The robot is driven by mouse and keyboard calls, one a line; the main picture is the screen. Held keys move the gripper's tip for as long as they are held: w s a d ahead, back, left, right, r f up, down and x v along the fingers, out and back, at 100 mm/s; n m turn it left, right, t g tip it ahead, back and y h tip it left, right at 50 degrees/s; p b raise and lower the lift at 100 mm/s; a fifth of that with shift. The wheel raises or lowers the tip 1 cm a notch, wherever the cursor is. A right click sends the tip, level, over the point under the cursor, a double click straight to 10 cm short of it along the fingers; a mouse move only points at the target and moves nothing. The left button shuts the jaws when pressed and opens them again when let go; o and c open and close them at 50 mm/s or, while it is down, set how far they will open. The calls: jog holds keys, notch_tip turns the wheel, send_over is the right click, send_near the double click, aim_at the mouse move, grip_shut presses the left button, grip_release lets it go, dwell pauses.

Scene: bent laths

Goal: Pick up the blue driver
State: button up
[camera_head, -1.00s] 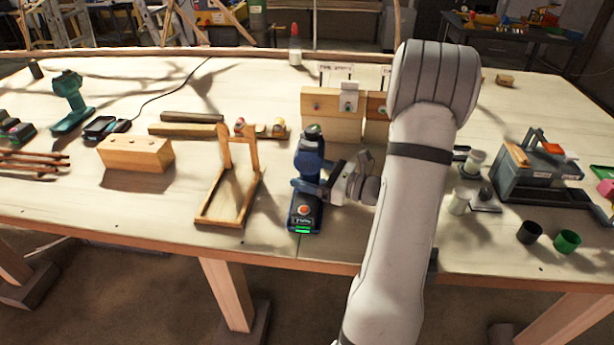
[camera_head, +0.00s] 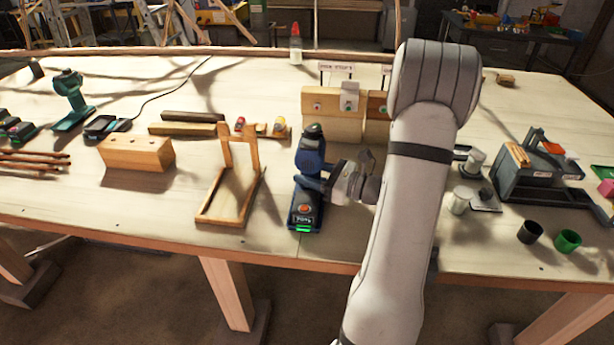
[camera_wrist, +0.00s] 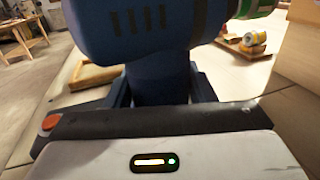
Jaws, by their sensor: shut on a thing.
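The blue driver (camera_head: 310,155) stands upright on its black battery base (camera_head: 304,212), near the front edge of the workbench in the head view. My gripper (camera_head: 314,184) reaches it from the right and is shut around its handle. In the wrist view the driver's blue body (camera_wrist: 150,30) fills the top, and its handle (camera_wrist: 158,82) runs down between my two fingers. Whether the base is clear of the bench top is hard to tell.
A wooden frame stand (camera_head: 206,218) is close on the left, with a wooden block (camera_head: 137,153) beyond it. A green driver (camera_head: 70,95) stands far left.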

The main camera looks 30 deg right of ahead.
aim_at(309, 137)
notch_tip(309, 137, up, 10)
jog(key=shift+f+p, duration=0.15)
jog(key=shift+p, duration=0.2)
jog(key=shift+r, duration=0.2)
jog(key=shift+d, duration=0.1)
